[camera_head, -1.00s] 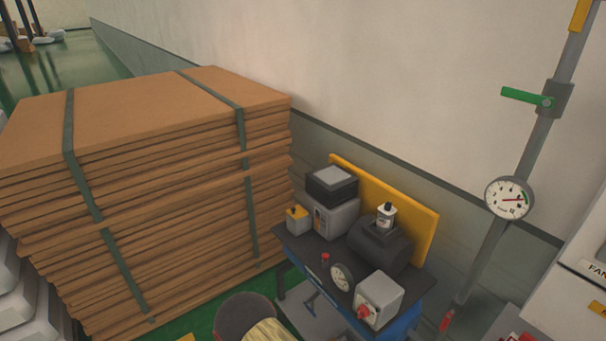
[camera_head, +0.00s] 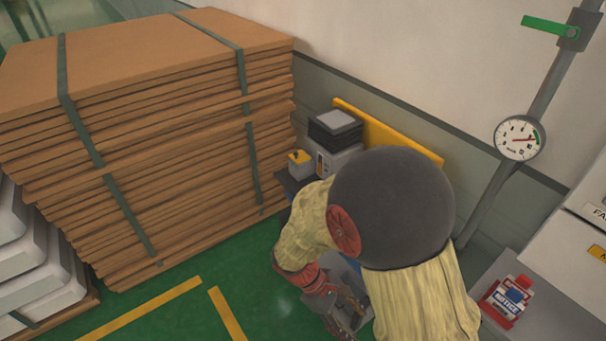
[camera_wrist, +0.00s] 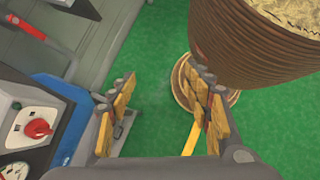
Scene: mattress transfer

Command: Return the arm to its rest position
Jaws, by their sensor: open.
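My arm, in a pale yellow cover with a big dark round joint, fills the lower middle of the head view. My gripper (camera_head: 342,312) hangs low in front of the equipment bench, partly hidden by my arm. No mattress can be made out in the gripper.
A tall strapped stack of brown sheets (camera_head: 150,130) stands left. A grey box with a red knob (camera_wrist: 32,126) is beside my gripper. A gauge (camera_head: 519,138) on a slanted pipe is at right. White stacked items (camera_head: 40,265) sit lower left. Green floor (camera_head: 190,318) is clear.

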